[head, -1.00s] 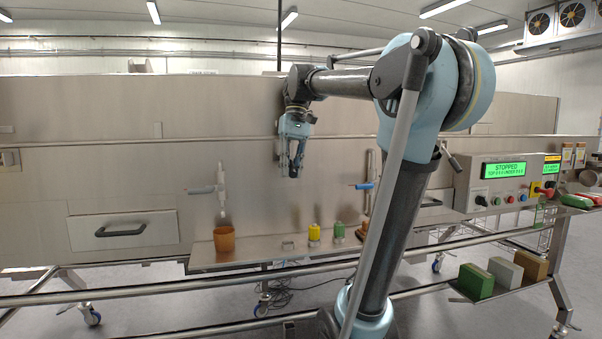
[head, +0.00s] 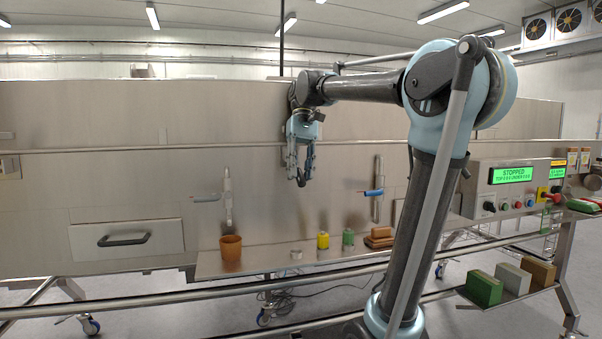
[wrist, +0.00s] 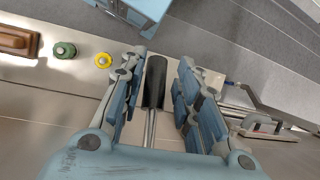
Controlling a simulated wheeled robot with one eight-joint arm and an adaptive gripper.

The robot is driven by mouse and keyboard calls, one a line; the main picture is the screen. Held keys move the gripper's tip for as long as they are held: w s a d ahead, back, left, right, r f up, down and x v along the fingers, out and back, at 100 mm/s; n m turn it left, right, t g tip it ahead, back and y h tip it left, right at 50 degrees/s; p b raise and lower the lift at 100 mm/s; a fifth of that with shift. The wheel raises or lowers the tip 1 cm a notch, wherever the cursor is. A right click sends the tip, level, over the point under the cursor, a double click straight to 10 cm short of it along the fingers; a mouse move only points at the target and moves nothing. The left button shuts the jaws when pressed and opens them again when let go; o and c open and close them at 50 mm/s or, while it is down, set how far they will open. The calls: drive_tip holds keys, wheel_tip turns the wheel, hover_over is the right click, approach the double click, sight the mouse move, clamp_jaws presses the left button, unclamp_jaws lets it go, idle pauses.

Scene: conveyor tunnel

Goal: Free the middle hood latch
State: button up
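My gripper (head: 300,180) hangs in front of the steel hood panel, between two side latches. In the wrist view its fingers (wrist: 158,95) are apart, with a black handle (wrist: 155,82) on a metal rod between them. Gaps show on both sides of the handle. It lies where a middle latch would be, but I cannot confirm that it is one; the gripper hides this spot in the head view. The right latch (head: 378,185) has a blue handle.
A rail (head: 170,297) runs in front. The control box (head: 512,174) reads STOPPED. A drawer (head: 126,240) is at left.

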sight(301, 174)
drive_tip(key=shift+s, duration=0.1)
wheel_tip(301, 174, up, 10)
idle(0.8)
drive_tip(key=shift+f, duration=0.1)
